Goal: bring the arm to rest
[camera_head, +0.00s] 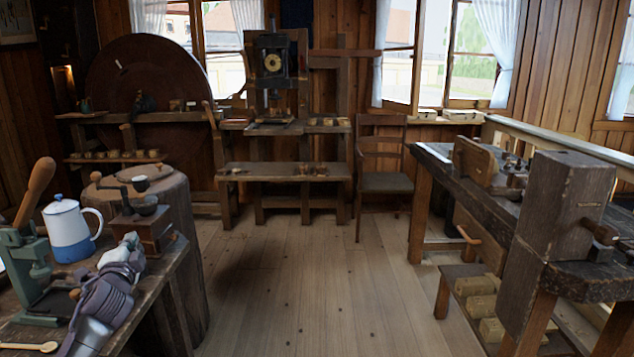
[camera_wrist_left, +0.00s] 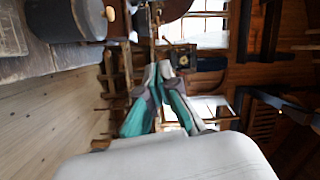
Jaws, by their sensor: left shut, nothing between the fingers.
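My left arm comes in at the lower left of the head view, and its gripper (camera_head: 131,242) is shut and empty. It shows over the right part of the near wooden table (camera_head: 180,262), in front of the coffee grinder (camera_head: 147,228). Whether it touches the table or grinder, I cannot tell. In the left wrist view the fingers of this gripper (camera_wrist_left: 158,68) meet at their tips with nothing between them, and the room lies beyond. My right gripper is not in view.
A blue and white pot (camera_head: 68,238) and a green lever press (camera_head: 33,283) stand left of the gripper. A wooden spoon (camera_head: 30,346) lies at the table's front. A round block (camera_head: 190,210) stands behind. The middle floor is clear; a workbench (camera_head: 440,158) stands right.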

